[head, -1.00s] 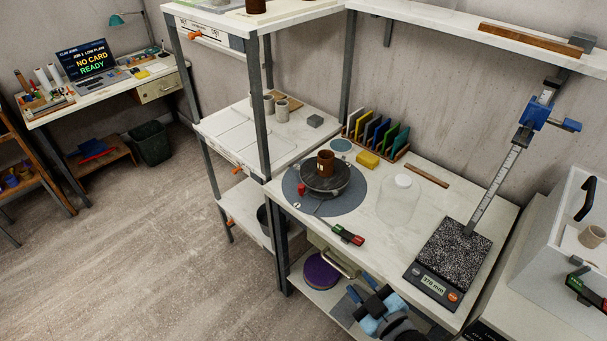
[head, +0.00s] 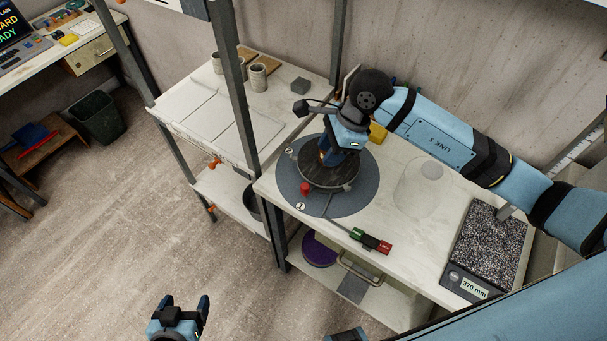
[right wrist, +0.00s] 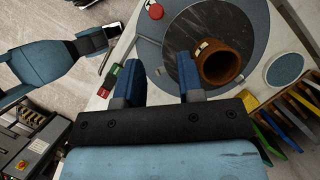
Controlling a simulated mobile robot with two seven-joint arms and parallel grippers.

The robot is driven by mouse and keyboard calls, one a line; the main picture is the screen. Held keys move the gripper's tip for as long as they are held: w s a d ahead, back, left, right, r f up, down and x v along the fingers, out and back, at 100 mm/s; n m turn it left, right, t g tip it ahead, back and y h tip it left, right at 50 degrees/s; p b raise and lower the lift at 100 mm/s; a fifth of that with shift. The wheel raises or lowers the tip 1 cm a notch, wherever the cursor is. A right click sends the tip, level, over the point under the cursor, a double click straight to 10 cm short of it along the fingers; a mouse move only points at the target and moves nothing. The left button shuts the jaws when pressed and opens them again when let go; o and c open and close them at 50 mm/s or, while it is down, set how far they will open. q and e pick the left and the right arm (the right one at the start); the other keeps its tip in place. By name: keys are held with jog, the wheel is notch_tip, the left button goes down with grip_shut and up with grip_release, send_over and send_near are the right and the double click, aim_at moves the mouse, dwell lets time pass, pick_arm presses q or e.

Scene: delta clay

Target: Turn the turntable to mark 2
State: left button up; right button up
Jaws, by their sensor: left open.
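The turntable's dark disc (head: 318,174) sits on a round grey mat (head: 365,188) on the bench. Mark 2 (head: 289,150) is at the mat's back left and mark 1 (head: 300,206) at its front left. A red knob (head: 305,188) is at the disc's left front edge, nearest mark 1. A brown cup (right wrist: 220,65) stands on the disc; my right gripper mostly hides it in the head view. My right gripper (right wrist: 158,75) is open above the disc, its fingers beside the cup. My left gripper (head: 180,305) is open and empty, above the floor.
A green and red lock handle (head: 370,241) sticks out at the bench's front edge. Colored slats in a rack (right wrist: 285,120) are near the mat.

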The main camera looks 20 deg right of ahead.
jog(key=p, duration=0.1)
send_near(305, 186)
jog(key=f, duration=0.2)
jog(key=x, duration=0.3)
jog(key=p+x, duration=0.1)
jog(key=x, duration=0.3)
jog(key=shift+a, duration=0.4)
jog(key=shift+w+a+f, duration=0.1)
jog(key=shift+f, duration=0.45)
pick_arm(q)
jog(key=shift+s+a+r, duration=0.15)
jog(key=shift+a+r, duration=0.5)
jog(key=shift+r, duration=0.3)
pick_arm(e)
grip_shut()
